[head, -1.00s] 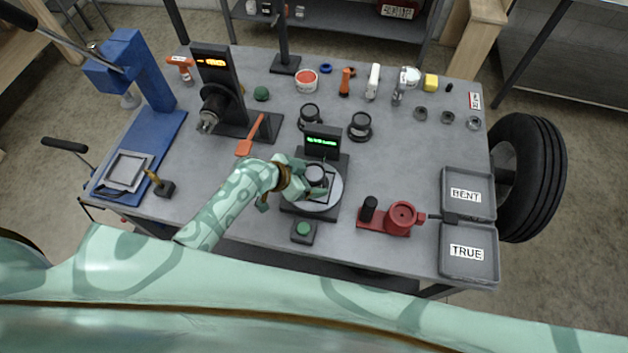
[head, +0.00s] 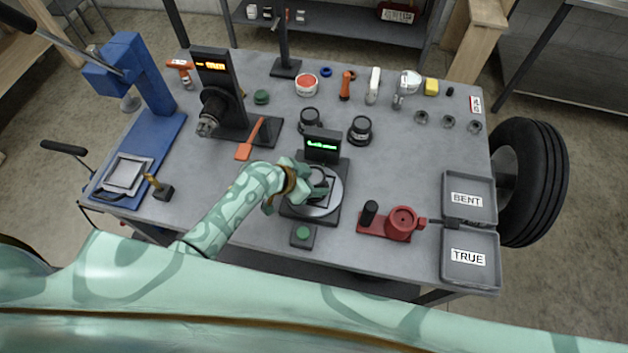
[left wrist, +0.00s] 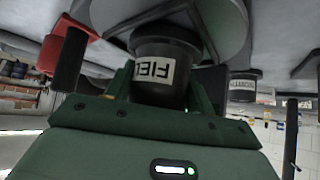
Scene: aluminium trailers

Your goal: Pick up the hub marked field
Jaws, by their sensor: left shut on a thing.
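The hub marked field (head: 318,178) is a dark round hub on the round grey plate (head: 325,207) of a device with a green-lit display (head: 322,147). In the left wrist view the dark hub (left wrist: 168,55) shows a white label reading "FIEL", its end cut off. My left gripper (head: 308,188) is around the hub, shut on it, with a finger on each side in the left wrist view (left wrist: 160,88). I cannot tell whether the hub still touches the plate. My right gripper is not in view.
Two other dark hubs (head: 309,119) (head: 359,132) stand behind the display. A red fixture (head: 402,222) stands to the right, beside trays labelled BENT (head: 468,181) and TRUE (head: 484,279). A green button box (head: 302,235) is in front. A blue press (head: 150,140) stands left.

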